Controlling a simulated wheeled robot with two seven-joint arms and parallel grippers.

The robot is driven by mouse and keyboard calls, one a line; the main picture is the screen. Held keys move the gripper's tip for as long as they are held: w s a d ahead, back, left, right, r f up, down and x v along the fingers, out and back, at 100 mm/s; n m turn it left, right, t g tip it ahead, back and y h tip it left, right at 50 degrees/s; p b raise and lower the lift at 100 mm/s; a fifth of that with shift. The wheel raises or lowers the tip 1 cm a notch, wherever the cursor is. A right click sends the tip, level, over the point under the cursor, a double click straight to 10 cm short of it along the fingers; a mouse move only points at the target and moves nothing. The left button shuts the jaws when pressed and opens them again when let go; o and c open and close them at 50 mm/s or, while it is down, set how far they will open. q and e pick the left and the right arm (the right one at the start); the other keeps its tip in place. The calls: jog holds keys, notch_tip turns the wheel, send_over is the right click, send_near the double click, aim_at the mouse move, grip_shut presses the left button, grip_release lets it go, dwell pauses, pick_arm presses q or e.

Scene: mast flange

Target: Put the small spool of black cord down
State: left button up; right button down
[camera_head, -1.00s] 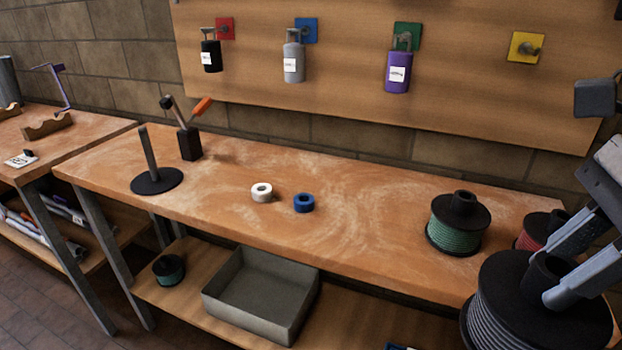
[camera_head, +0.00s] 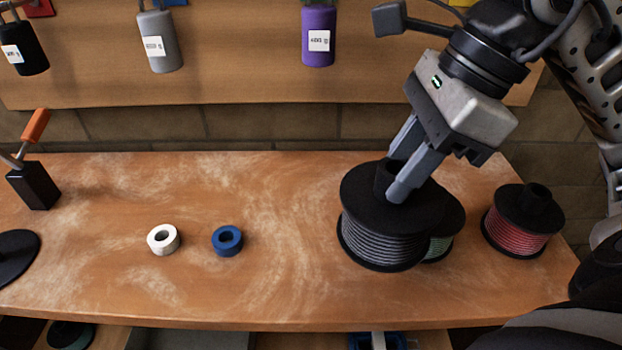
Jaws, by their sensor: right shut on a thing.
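My right gripper (camera_head: 401,172) comes down from the upper right and is shut on the hub of the spool of black cord (camera_head: 378,240). The spool has black flanges, and its cord looks dark grey. It is upright with a slight tilt, in front of the spool of green cord (camera_head: 440,248) and hiding most of it. I cannot tell whether the black-cord spool touches the bench top or hangs just above it. My left gripper is not in view.
A spool of red cord (camera_head: 519,230) stands to the right on the bench (camera_head: 290,290). White tape (camera_head: 163,239) and blue tape (camera_head: 227,240) lie to the left, with clear bench between the blue tape and the held spool. Bottles hang on the board behind.

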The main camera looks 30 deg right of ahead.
jog(key=w+a+f+p, duration=0.1)
jog(key=w+f+p, duration=0.1)
jog(key=w+f, duration=0.9)
jog(key=shift+w+a+f, duration=0.15)
jog(key=shift+a+f, duration=0.05)
jog(key=shift+f, duration=0.1)
jog(key=shift+f, duration=0.2)
jog(key=c, duration=1.1)
grip_release()
jog(key=shift+r, duration=0.1)
